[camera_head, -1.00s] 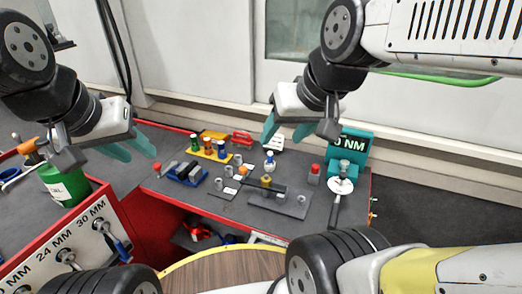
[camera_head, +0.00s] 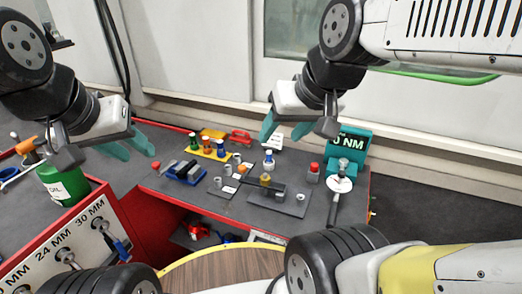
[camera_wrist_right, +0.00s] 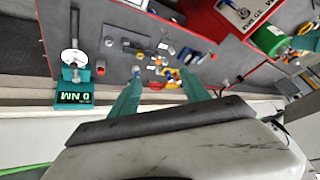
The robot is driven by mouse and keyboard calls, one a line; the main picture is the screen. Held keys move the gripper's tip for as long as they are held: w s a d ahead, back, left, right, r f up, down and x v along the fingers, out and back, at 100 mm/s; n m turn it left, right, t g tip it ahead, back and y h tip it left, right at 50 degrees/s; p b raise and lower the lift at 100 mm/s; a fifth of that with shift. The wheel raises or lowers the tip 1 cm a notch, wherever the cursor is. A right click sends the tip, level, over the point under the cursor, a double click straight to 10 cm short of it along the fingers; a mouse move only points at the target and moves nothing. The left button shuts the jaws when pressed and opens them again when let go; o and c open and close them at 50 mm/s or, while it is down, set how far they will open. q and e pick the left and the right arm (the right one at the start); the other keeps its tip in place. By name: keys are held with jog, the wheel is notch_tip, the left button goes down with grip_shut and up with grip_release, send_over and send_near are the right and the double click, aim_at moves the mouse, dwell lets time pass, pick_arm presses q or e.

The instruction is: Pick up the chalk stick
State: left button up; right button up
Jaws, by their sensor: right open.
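I cannot tell the chalk stick apart for certain; several small pale and grey pieces, such as a pale cylinder (camera_head: 228,170), stand in the middle of the grey bench top (camera_head: 150,183). My right gripper (camera_head: 281,139) is open and empty, held above the back of the bench. In the right wrist view its two teal fingers (camera_wrist_right: 160,76) are spread, with the small bench items beyond and between them. My left gripper (camera_head: 139,154) is open and empty, above the left part of the bench.
A teal torque tester (camera_head: 349,145) with a display stands at the right. A blue holder (camera_head: 186,173), a yellow rack (camera_head: 208,153) with coloured bottles and a grey plate (camera_head: 277,203) crowd the bench. A green oil can (camera_head: 64,185) stands at the left. A round wooden top (camera_head: 220,267) is in front.

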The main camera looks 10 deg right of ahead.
jog(key=shift+c, duration=0.8)
jog(key=shift+w, duration=0.2)
jog(key=g+h, duration=0.2)
jog(key=g, duration=0.3)
send_over(269, 151)
jog(key=s, duration=0.1)
jog(key=shift+m, duration=0.3)
jog(key=f, duration=2.8)
jog(key=shift+s+d+f, duration=0.15)
jog(key=shift+d+f, duration=0.15)
jog(key=shift+f, duration=0.05)
jog(key=f, duration=0.2)
jog(key=w+f, duration=0.1)
jog(key=f, duration=0.5)
jog(key=shift+w+a, duration=0.15)
jog(key=shift+a, duration=0.1)
jog(key=shift+r, duration=0.1)
